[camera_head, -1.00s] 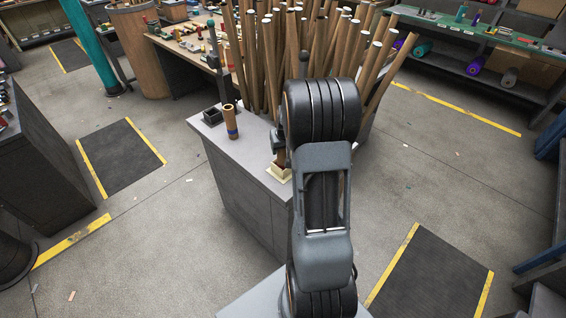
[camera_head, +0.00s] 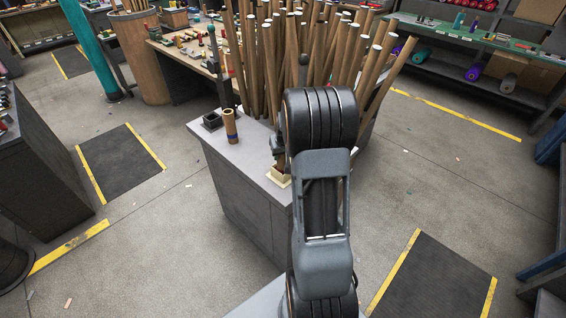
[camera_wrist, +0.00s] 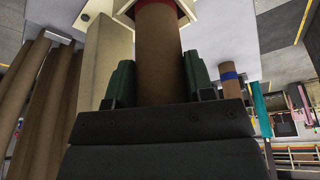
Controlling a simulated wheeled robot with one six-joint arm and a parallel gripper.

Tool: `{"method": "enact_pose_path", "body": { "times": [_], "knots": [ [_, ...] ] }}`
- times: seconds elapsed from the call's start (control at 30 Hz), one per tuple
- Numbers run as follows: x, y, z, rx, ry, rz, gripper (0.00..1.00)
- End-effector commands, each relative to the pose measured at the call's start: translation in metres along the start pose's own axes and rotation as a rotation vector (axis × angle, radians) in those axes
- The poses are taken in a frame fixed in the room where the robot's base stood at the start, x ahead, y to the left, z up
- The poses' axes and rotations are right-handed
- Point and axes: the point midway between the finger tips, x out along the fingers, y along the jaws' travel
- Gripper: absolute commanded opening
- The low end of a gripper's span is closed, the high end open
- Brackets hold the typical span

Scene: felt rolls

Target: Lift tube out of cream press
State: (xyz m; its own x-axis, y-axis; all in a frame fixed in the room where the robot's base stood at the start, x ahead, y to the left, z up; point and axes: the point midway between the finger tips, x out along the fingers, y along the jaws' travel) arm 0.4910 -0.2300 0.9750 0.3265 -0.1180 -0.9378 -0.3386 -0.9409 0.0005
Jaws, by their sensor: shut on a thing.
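A brown cardboard tube (camera_wrist: 158,60) stands between the green finger pads of my gripper (camera_wrist: 156,85), which is shut on it. The tube's far end meets the cream press (camera_wrist: 186,12) at the top of the wrist view; how deep it sits there I cannot tell. In the head view the cream press (camera_head: 280,180) is a small cream base near the counter's right edge. The tube (camera_head: 281,167) shows just above it, with my gripper (camera_head: 278,148) over it, partly hidden by my arm.
Another brown tube with a blue band (camera_head: 231,127) stands on the grey counter (camera_head: 225,160), beside a dark square holder (camera_head: 212,121). Many long brown rolls (camera_head: 290,60) stand close behind. A pale block (camera_wrist: 105,60) is close to my gripper's left in the wrist view.

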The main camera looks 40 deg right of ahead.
Motion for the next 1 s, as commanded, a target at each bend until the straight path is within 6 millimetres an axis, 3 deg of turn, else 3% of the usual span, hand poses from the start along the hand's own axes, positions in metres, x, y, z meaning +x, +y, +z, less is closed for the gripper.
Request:
{"method": "enact_pose_path", "body": {
  "times": [0.3, 1.0],
  "knots": [
    [0.004, 0.0, 0.004, 0.0, -0.012, -0.002, 0.0],
    [-0.008, 0.0, -0.001, 0.0, -0.007, -0.001, 0.0]
  ]
}}
